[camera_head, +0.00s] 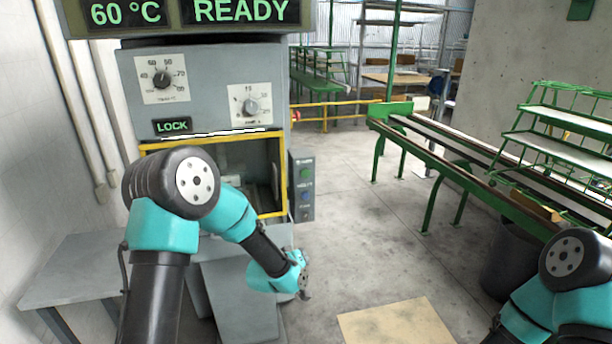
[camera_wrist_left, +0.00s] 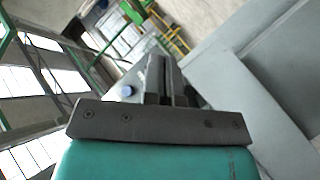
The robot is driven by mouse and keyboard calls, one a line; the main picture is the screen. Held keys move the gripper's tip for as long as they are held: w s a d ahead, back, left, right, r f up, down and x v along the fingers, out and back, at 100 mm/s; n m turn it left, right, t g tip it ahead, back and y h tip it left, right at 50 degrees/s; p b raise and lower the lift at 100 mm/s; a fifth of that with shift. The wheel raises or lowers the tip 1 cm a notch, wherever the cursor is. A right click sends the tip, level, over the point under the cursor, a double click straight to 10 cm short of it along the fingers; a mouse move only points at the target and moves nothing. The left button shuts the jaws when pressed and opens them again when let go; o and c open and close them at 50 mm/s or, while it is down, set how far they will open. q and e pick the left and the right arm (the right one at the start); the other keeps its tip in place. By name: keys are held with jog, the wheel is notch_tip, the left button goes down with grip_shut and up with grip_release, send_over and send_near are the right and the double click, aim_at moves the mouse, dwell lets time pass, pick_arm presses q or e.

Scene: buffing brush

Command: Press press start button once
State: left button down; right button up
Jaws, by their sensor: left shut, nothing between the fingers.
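The press (camera_head: 215,115) stands at the left in the head view, with a yellow-framed opening. A narrow grey button panel (camera_head: 295,212) is on its right side. It carries a green button (camera_head: 306,173) and a blue button (camera_head: 306,196); its small labels are too blurred to read. My left gripper (camera_head: 304,284) is below the panel, apart from it, and shut with nothing in it. In the left wrist view its fingers (camera_wrist_left: 166,68) are together, and a blue round button (camera_wrist_left: 126,91) shows beside them. My right gripper is outside the view.
Displays above the press read 60 °C (camera_head: 126,13) and READY (camera_head: 240,11). A LOCK sign (camera_head: 172,126) and two dials are on its front. A grey side table (camera_head: 75,270) is at lower left. A green-framed conveyor (camera_head: 450,150) runs along the right.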

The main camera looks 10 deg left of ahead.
aim_at(305, 173)
pick_arm(q)
jog(key=w+d+r+t, duration=0.1)
jog(key=w+r+t, duration=0.1)
jog(key=r, duration=0.7)
jog(key=w+d+r+n+t+h, duration=0.1)
jog(key=w+d+r+t, duration=0.1)
jog(key=r, duration=0.8)
jog(key=shift+w+d+n+t, duration=0.3)
jog(key=shift+w+t, duration=0.5)
jog(key=shift+w, duration=0.45)
jog(key=shift+w+a+f, duration=0.1)
jog(key=shift+w+a, duration=0.6)
jog(key=shift+w, duration=0.6)
jog(key=shift+w+a+r, duration=0.1)
jog(key=shift+w+a, duration=0.65)
jog(key=shift+w, duration=0.5)
jog(key=shift+w+a+f, duration=0.1)
jog(key=shift+w+a, duration=0.6)
jog(key=shift+w, duration=0.6)
jog(key=shift+w, duration=0.1)
jog(key=shift+w+a, duration=0.2)
jog(key=shift+w, duration=0.1)
